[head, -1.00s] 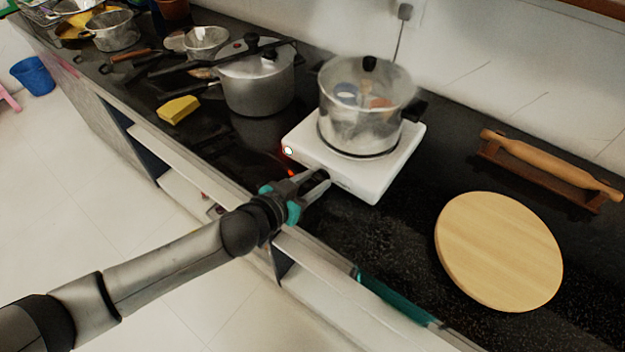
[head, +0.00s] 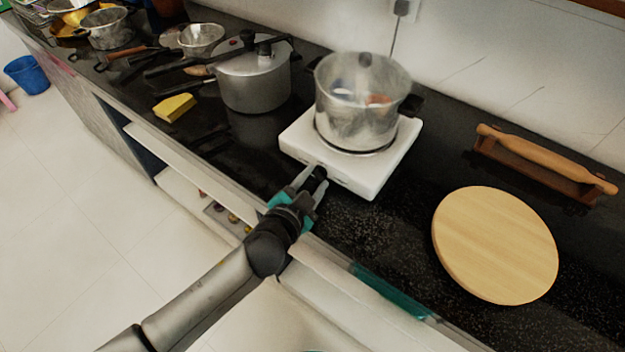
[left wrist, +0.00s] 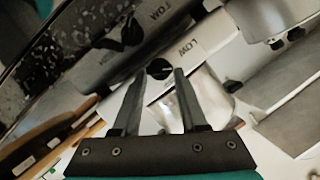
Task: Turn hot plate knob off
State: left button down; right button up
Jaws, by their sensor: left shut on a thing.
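The white hot plate (head: 374,183) sits on the black counter with a steaming, see-through lidded pot (head: 352,120) on top. Its dark round knob (head: 320,172) is on the front face. My left gripper (head: 312,180) is at that front face, shut on the knob. In the left wrist view the knob (left wrist: 159,69) shows between the fingertips of my left gripper (left wrist: 160,78), beside the printed word "LOW". No red light shows on the hot plate. The knob's pointer mark is too small to read. My right gripper is not in view.
A pressure cooker (head: 254,85) and a yellow sponge (head: 174,107) are left of the hot plate. A round wooden board (head: 495,245) and a rolling pin on a stand (head: 545,160) are to the right. The counter's front edge runs just below my left gripper.

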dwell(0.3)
pick_arm(q)
jog(key=shift+c, duration=2.2)
grip_release()
jog(key=p+v, duration=0.2)
jog(key=v, duration=1.3)
jog(key=shift+s, duration=0.2)
jog(key=shift+c, duration=0.2)
